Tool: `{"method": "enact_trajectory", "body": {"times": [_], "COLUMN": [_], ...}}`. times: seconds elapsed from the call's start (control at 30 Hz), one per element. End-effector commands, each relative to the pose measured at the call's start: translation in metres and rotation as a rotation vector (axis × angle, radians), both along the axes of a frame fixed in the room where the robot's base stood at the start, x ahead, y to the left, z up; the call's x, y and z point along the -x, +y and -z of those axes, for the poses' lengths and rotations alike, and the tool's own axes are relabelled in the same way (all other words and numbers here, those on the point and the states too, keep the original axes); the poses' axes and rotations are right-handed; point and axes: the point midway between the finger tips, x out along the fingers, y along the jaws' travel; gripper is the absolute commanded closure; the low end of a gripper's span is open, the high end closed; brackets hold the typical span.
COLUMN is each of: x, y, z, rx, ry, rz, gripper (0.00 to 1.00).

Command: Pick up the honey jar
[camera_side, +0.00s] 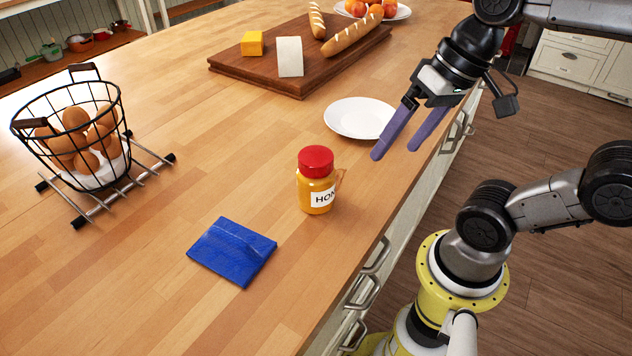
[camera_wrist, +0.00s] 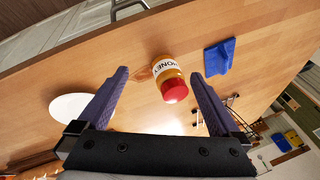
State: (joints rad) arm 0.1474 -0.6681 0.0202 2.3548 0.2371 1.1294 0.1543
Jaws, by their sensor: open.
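The honey jar (camera_side: 316,181) is a small yellow jar with a red lid and a white label reading "HON". It stands upright on the wooden island top, near its right edge. My gripper (camera_side: 396,152) is open and empty, above the counter edge to the right of the jar and apart from it. In the wrist view the honey jar (camera_wrist: 169,80) lies beyond and between the two purple fingers of my gripper (camera_wrist: 158,73), its lid toward the camera.
A blue folded cloth (camera_side: 232,251) lies near the jar. A white plate (camera_side: 359,118) sits behind it. A wire basket of eggs (camera_side: 70,135) stands on a metal rack at left. A wooden board (camera_side: 300,82) with bread and cheese and a fruit plate (camera_side: 401,12) are farther back.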

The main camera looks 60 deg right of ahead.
Motion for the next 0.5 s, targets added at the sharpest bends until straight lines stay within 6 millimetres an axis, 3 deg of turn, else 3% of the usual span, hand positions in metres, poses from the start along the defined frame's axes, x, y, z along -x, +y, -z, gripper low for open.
{"method": "enact_trajectory", "body": {"times": [0.23,0.37,0.5], "x": [-0.016,-0.041,-0.069], "y": [0.033,0.04,0.033], "z": [0.017,0.009,-0.004], "rx": [-0.519,-0.847,-1.138], "ry": [0.273,0.409,0.507], "rz": [0.528,0.835,1.072], "gripper": [0.0,0.0,0.0]}}
